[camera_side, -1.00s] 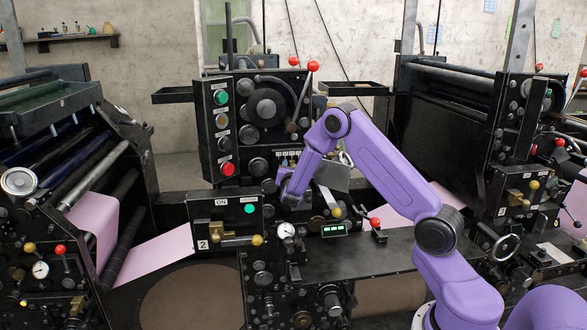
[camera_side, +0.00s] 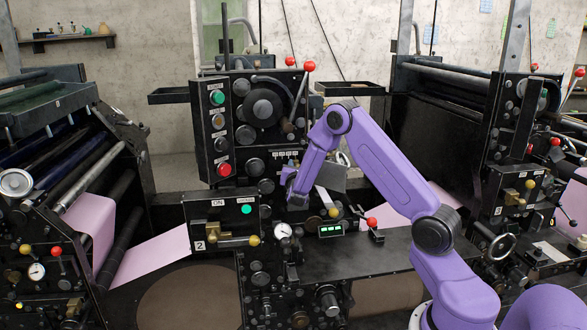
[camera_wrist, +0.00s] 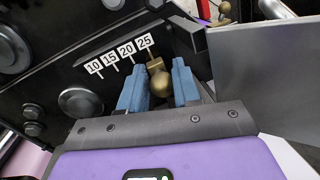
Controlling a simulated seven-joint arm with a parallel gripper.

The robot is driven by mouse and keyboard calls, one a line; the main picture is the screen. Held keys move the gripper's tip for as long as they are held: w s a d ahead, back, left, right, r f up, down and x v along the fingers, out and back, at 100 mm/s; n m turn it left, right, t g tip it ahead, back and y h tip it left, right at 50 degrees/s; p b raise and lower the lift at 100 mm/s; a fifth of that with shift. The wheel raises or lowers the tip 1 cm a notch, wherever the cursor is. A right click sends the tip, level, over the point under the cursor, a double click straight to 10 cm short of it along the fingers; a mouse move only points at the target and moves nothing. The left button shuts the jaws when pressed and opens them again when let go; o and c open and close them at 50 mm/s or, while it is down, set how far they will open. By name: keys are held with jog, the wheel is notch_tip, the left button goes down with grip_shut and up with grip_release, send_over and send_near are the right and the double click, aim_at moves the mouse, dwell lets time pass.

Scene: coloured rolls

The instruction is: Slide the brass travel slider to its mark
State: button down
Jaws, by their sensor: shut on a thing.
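The brass travel slider (camera_wrist: 161,84) shows in the wrist view as a round knob on a short stem. My gripper (camera_wrist: 160,72) has its two blue fingers on either side of it, shut on the knob. The scale plates (camera_wrist: 119,53) read 10, 15, 20 and 25 from left to right. The slider stands just below the 25 plate, at the right end of the row. In the side view my gripper (camera_side: 297,196) is at the middle panel, below the small scale plates (camera_side: 286,153); the slider is not made out there.
A grey plate (camera_wrist: 268,75) stands close to the right of my fingers in the wrist view. A red-knobbed lever (camera_side: 372,223) and a green-lit display (camera_side: 331,229) sit right of and below my gripper. A brass-handled panel (camera_side: 223,225) is at its left.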

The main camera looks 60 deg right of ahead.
jog(key=shift+s+d+f+g, duration=0.1)
jog(key=shift+s+d+g, duration=0.2)
jog(key=shift+s+d, duration=0.1)
jog(key=c, duration=0.9)
grip_release()
jog(key=shift+w+a, duration=0.4)
jog(key=shift+w, duration=0.1)
jog(key=shift+w+a, duration=0.25)
jog(key=shift+a, duration=0.25)
jog(key=shift+w+a, duration=0.25)
jog(key=shift+a, duration=0.2)
jog(key=shift+s+a+r+m+g+y, duration=0.15)
jog(key=shift+s+a+m+g+y, duration=0.75)
jog(key=shift+s+a, duration=2.6)
jog(key=shift+s+a+r+m+g+y, duration=0.3)
jog(key=shift+s+a+m+g, duration=1)
jog(key=shift+s+a, duration=2.25)
jog(key=shift+s+a+r+m+g+y, duration=0.1)
jog(key=shift+s+a+m+g+y, duration=0.95)
jog(key=shift+s+a, duration=2.45)
